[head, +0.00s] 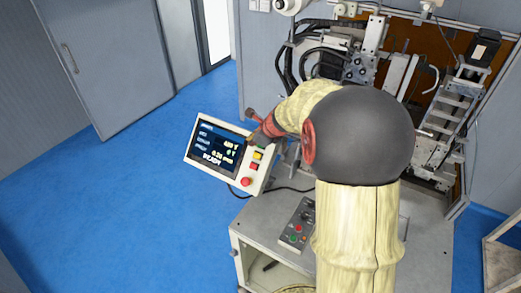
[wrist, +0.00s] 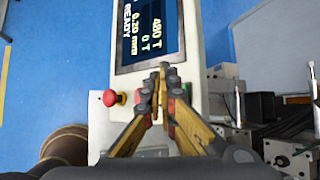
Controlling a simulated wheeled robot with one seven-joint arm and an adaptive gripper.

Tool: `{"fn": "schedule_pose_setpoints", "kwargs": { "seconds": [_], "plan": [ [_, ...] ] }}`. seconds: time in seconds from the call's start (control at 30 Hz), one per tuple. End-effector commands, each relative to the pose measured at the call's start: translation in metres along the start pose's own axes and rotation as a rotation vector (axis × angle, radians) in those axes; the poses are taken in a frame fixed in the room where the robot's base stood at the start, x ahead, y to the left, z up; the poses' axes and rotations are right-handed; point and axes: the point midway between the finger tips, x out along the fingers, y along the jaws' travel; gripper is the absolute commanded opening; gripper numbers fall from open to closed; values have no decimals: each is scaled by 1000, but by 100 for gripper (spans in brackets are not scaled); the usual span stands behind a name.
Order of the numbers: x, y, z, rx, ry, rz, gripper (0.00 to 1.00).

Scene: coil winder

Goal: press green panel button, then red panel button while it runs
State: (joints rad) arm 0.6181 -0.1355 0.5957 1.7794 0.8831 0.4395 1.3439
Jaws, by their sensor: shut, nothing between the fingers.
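The control panel (head: 228,184) is a white tilted box with a dark screen (head: 217,147) that reads READY. Contact cannot be told.
A small box with several buttons (head: 297,224) lies on the grey machine table (head: 275,240), below the panel. The winding machine (head: 355,60) fills the back right. A black cable (head: 290,188) runs from the panel. Blue floor (head: 130,200) is clear at left.

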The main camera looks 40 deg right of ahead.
Motion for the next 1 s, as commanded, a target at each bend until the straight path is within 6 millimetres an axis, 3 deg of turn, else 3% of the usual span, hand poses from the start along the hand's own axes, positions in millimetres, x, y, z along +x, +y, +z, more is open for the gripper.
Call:
{"fn": "schedule_pose_setpoints", "kwargs": {
  "seconds": [0.3, 1.0],
  "plan": [
    [19, -13, -14, 2, 0, 1, 0],
    [20, -15, -14, 1, -1, 1, 0]
  ]
}}
